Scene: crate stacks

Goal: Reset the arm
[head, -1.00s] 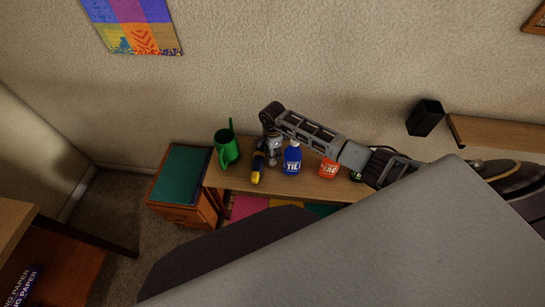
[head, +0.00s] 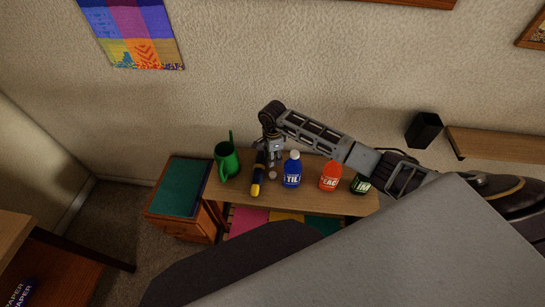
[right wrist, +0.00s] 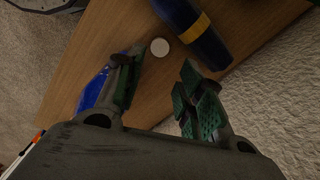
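My right arm reaches in from the right in the head view, over a wooden shelf (head: 310,201). My right gripper (head: 274,158) points down above the shelf top, between a dark blue cylinder with a yellow band (head: 257,178) and a blue bottle (head: 292,174). In the right wrist view the two fingers (right wrist: 162,88) are spread apart with nothing between them. The banded cylinder (right wrist: 190,28) and a small white disc (right wrist: 159,47) lie beyond the fingertips. The blue bottle (right wrist: 92,90) is partly hidden behind one finger. My left gripper is not in view.
A green watering can (head: 227,163) stands left on the shelf. An orange bottle (head: 330,177) and a dark green one (head: 360,184) stand to the right. A small cabinet (head: 180,229) is at left.

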